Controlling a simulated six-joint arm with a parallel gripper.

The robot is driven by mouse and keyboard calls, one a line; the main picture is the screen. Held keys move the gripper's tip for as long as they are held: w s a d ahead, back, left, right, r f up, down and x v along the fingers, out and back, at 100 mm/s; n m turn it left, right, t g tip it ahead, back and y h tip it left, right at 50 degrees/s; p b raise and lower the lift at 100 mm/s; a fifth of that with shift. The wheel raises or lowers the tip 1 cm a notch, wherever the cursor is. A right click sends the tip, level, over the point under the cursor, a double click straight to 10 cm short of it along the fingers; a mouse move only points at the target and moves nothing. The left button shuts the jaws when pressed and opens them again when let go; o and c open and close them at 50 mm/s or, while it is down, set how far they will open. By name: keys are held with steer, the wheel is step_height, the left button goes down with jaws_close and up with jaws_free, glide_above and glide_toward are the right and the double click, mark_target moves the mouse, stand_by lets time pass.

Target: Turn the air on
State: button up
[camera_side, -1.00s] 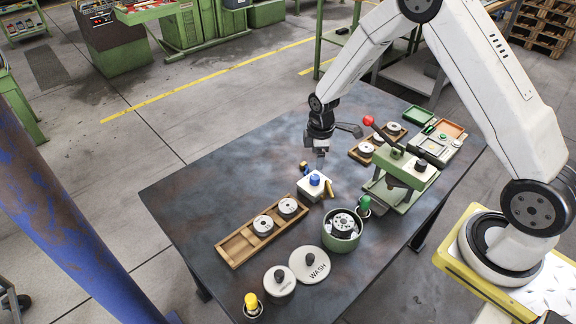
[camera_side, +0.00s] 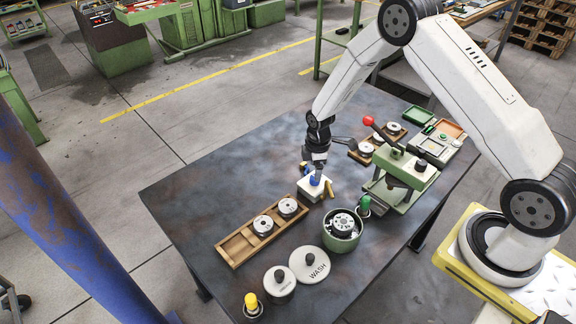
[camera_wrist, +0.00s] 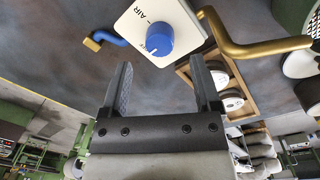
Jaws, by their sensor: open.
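The air valve is a white box (camera_side: 309,192) on the dark table with a blue knob (camera_side: 314,181) on top. In the wrist view the box (camera_wrist: 143,18) bears the word AIR, and the blue knob (camera_wrist: 160,38) shows a small pale mark on its edge. My gripper (camera_side: 318,168) is open, pointing down close above the knob and partly covering it in the side view. In the wrist view my open gripper (camera_wrist: 160,62) has a finger to either side of the knob's line, with nothing between them. Whether a finger touches the knob cannot be told.
A brass pipe (camera_wrist: 262,46) and a blue-handled fitting (camera_wrist: 108,38) stick out beside the box. A wooden tray (camera_side: 238,246) with round parts lies to the left, a green pot (camera_side: 341,236) in front, and a green press with a red-knobbed lever (camera_side: 368,121) to the right.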

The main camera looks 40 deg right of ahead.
steer(key=shift+f, duration=1.9)
jaws_close()
